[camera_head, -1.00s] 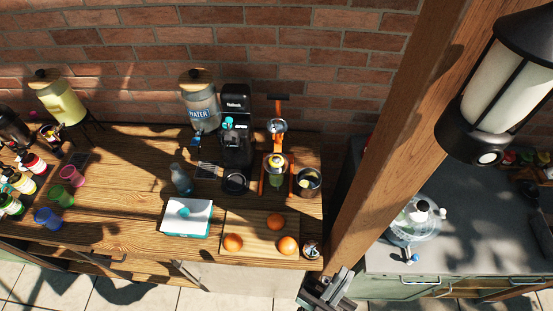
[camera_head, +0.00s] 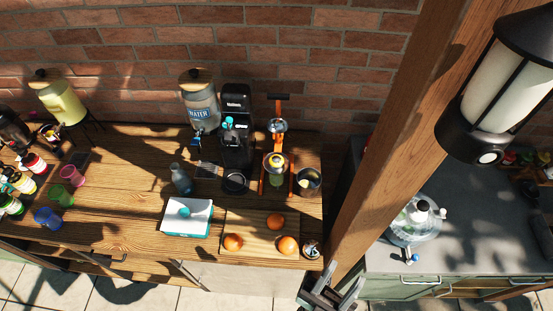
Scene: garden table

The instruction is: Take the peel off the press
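The orange-framed citrus press (camera_head: 276,128) stands at the back right of the wooden table. A small rounded yellow-orange piece, which looks like the peel (camera_head: 275,160), sits on its cup. A glass with yellow-green contents (camera_head: 276,180) is below it. A dark round container (camera_head: 308,181) with pale yellow bits inside stands just right of the press. My gripper (camera_head: 344,278) is at the bottom edge, in front of the table's right corner, far from the press. Its fingers look apart with nothing between them. Part of it is cut off by the frame.
Oranges (camera_head: 276,221) lie on a cutting board (camera_head: 255,220) in front of the press. A black coffee machine (camera_head: 236,135) stands close left of it. A small metal cup (camera_head: 312,250) is at the table's front right corner. A wooden post (camera_head: 385,130) rises to the right.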

